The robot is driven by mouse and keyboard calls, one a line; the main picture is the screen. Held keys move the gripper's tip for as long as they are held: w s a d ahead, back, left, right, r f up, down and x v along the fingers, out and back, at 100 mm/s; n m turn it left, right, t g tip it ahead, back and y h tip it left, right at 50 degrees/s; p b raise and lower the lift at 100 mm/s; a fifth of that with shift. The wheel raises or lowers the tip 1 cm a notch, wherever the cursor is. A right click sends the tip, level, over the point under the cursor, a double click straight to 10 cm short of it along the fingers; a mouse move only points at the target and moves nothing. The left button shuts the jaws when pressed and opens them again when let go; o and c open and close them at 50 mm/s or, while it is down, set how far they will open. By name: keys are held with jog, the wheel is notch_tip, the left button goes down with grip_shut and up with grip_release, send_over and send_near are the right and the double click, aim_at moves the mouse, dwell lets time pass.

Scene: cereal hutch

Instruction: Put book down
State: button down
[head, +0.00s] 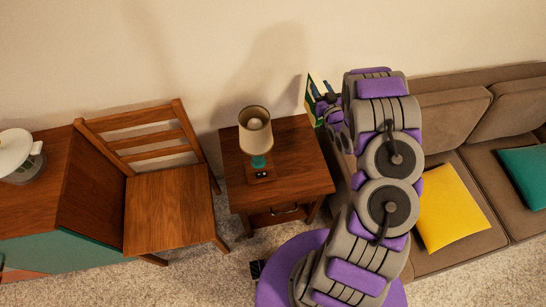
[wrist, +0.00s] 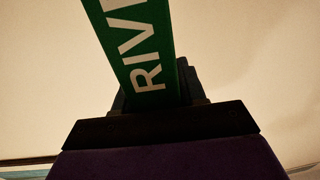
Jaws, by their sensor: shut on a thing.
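The book (wrist: 137,45) has a green spine with white letters reading "RIV" in the wrist view. In the head view the book (head: 312,94) shows as a green and yellow edge beside the far end of my arm, upright, above the right back of the nightstand. My gripper (wrist: 160,98) is shut on the book's lower end in the wrist view. In the head view my arm hides most of the gripper and part of the book. The wooden nightstand (head: 300,155) stands below and left of the book.
A lamp (head: 256,130) with a teal stem stands on the nightstand's left part. Its right part is bare. A wooden chair (head: 165,195) and a desk (head: 45,185) stand left. A brown sofa (head: 470,165) with a yellow pillow (head: 450,208) and a teal pillow (head: 525,175) stands right.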

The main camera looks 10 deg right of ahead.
jog(key=s+d+f+h, duration=0.1)
jog(key=s+d+f, duration=0.3)
jog(key=s+f, duration=0.8)
jog(key=w+a+f+b, duration=0.2)
jog(key=w+a+f, duration=0.2)
jog(key=w+a, duration=0.6)
jog(key=shift+w+m, duration=0.3)
jog(key=shift+w, duration=0.25)
jog(key=c, duration=0.6)
grip_release()
jog(key=shift+c, duration=0.2)
